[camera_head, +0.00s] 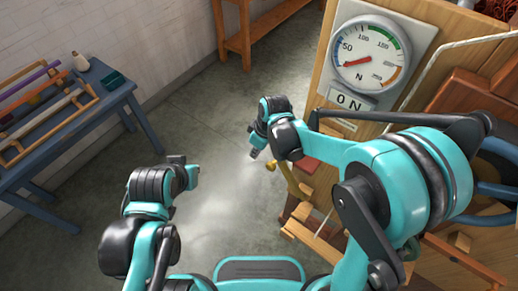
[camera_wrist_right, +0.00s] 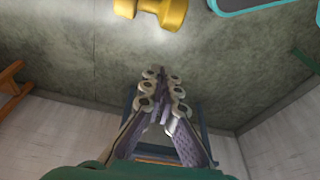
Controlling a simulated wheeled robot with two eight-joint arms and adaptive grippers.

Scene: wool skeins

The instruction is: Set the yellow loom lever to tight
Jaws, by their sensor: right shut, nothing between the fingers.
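The yellow lever (camera_head: 291,182) sticks out low from the side of the wooden loom cabinet, with a round knob at its upper left end. In the right wrist view, a yellow part (camera_wrist_right: 158,10) shows at the top edge. My right gripper (camera_head: 256,154) is just left of the lever's knob, and it looks apart from it. In the right wrist view its fingers (camera_wrist_right: 162,78) are together and empty. My left gripper (camera_head: 190,171) is over bare floor, away from the lever; its fingers are too unclear to judge. No tight marking is readable.
A dial gauge (camera_head: 367,54) with a red needle and an ON plate (camera_head: 350,102) are on the cabinet (camera_head: 322,88) at the right. A blue table (camera_head: 108,104) with wooden frames stands at the left. A wooden bench (camera_head: 238,40) is at the back. The middle floor is clear.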

